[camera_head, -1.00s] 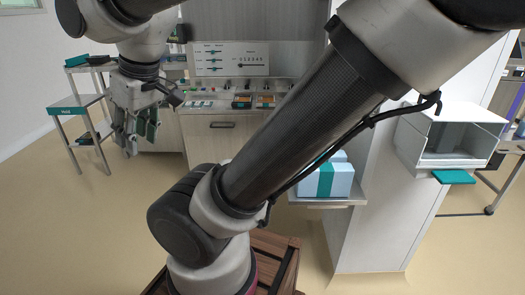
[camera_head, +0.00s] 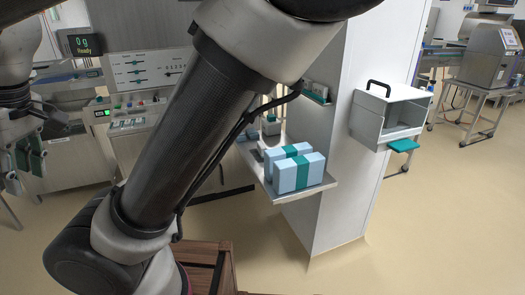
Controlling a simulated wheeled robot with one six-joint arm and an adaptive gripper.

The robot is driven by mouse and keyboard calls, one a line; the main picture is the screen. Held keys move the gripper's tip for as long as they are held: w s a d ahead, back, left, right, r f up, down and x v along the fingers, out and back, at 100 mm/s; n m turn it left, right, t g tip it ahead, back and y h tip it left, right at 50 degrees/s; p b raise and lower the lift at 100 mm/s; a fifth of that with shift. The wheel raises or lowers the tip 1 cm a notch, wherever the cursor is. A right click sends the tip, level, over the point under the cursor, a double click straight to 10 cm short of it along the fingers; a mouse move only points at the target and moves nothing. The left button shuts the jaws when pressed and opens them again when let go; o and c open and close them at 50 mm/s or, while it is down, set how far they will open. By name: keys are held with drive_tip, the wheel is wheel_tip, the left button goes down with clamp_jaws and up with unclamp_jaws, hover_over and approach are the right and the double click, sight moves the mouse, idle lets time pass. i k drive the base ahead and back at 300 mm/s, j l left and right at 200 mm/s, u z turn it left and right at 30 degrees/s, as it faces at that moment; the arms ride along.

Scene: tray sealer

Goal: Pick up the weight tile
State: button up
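I cannot make out a weight tile for certain in the head view. My gripper (camera_head: 25,178) hangs at the left edge, partly cut off by the frame. Its fingers have dark teal pads and stand apart, with nothing visible between them. A scale display (camera_head: 83,44) reading "0 g Ready" is above and to the right of it. My arm crosses the middle and hides part of the bench.
A grey control panel (camera_head: 140,68) stands behind the arm. Pale blue boxes with teal bands (camera_head: 314,170) rest on a low shelf (camera_head: 290,194). A white open-fronted box (camera_head: 368,118) with a teal tab (camera_head: 403,146) is mounted on the white column (camera_head: 345,200).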

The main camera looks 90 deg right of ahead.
sight(260, 148)
drive_tip(key=i+z, duration=0.2)
drive_tip(key=z, duration=0.2)
drive_tip(key=i+z, duration=0.2)
drive_tip(key=z, duration=0.15)
drive_tip(key=i+j+z, duration=0.1)
drive_tip(key=z, duration=0.3)
drive_tip(key=i+z, duration=0.25)
drive_tip(key=z, duration=0.2)
drive_tip(key=i+j+z, duration=0.1)
drive_tip(key=i+z, duration=0.15)
drive_tip(key=z, duration=0.2)
drive_tip(key=i+j+z, duration=0.15)
drive_tip(key=z, duration=0.3)
drive_tip(key=i+j+z, duration=0.25)
drive_tip(key=z, duration=0.2)
drive_tip(key=i+j+z, duration=0.15)
drive_tip(key=j+z, duration=0.15)
drive_tip(key=z, duration=0.15)
